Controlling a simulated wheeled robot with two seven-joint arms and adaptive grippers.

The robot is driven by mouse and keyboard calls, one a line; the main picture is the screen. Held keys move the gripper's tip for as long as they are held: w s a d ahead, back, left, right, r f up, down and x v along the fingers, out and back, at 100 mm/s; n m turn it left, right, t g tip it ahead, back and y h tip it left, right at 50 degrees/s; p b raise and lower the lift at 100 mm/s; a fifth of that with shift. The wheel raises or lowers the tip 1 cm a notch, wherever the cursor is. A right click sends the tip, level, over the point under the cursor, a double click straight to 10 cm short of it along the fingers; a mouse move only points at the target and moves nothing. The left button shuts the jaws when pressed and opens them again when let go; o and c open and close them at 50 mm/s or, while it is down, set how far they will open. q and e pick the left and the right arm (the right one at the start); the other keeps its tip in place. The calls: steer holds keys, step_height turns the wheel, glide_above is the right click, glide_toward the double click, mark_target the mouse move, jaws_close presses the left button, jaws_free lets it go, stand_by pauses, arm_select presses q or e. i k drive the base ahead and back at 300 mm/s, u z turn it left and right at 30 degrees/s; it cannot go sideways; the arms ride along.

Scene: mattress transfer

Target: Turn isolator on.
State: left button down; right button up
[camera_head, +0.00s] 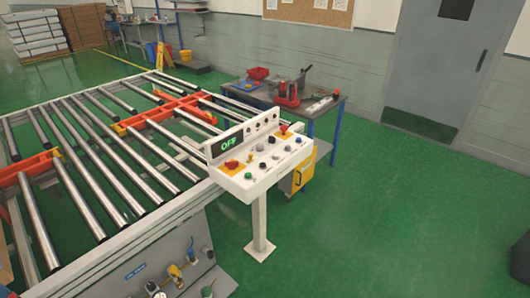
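A white control panel (264,165) stands on a white post at the right edge of the roller conveyor. Its small display (229,143) reads "OFF" in green. A red rotary knob on a yellow plate (231,165) sits at the panel's left end, and a red control on an orange-yellow base (284,129) sits at its right end. I cannot tell from their look which one is the isolator. Several small black, green, white and blue buttons lie between them. Neither of my grippers is in view.
The roller conveyor (122,165) with orange cross parts fills the left. A workbench (322,108) with red tools stands behind the panel. Gauges and valves (176,275) sit low in front. Green floor (400,220) is clear to the right, before a grey door (440,65).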

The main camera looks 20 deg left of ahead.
mark_target(232, 165)
steer(key=u, duration=0.05)
steer(key=i, duration=0.75)
steer(key=u, duration=0.9)
steer(key=i, duration=0.65)
steer(key=u, duration=0.8)
